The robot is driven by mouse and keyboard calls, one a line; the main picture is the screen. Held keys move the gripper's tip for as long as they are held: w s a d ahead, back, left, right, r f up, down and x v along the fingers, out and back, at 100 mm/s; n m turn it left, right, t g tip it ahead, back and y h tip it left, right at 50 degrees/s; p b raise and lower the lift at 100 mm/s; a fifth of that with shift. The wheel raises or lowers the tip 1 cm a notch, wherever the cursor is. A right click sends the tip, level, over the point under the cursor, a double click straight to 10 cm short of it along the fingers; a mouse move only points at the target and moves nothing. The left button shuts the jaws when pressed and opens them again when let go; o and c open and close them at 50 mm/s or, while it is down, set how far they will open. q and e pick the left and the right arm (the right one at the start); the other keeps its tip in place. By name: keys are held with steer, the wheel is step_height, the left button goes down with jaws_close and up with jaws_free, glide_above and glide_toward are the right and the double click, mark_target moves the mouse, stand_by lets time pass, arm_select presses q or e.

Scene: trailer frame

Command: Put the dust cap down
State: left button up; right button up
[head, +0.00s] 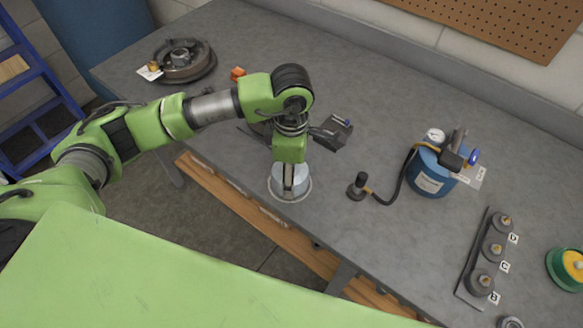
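My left gripper (289,193) points down at the near edge of the grey workbench (330,210), just over a pale, round, cup-like piece (277,188), which may be the dust cap. The piece has a light ring around its base. The gripper's fingers reach into or in front of the piece and partly hide it; I cannot tell whether they grip it, or whether it rests on the bench. My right gripper is not in view.
A blue canister (428,178) with a gauge and a black hose stands to the right. A dark rack (466,260) holds several labelled fittings, near a green and yellow reel (569,268). A brake drum (184,66) and an orange block (238,73) lie at the far left.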

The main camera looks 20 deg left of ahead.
arm_select(q)
steer(key=shift+f, duration=0.15)
steer(key=shift+f+b, duration=0.2)
steer(key=shift+b, duration=0.2)
steer(key=o, duration=1.1)
steer(key=shift+r, duration=0.1)
steer(key=shift+r+p, duration=0.2)
steer(key=shift+p, duration=0.2)
step_height(320, 180, up, 11)
steer(key=b, duration=0.3)
steer(key=shift+f, duration=0.2)
steer(key=shift+r, duration=0.7)
steer(key=shift+s, duration=0.1)
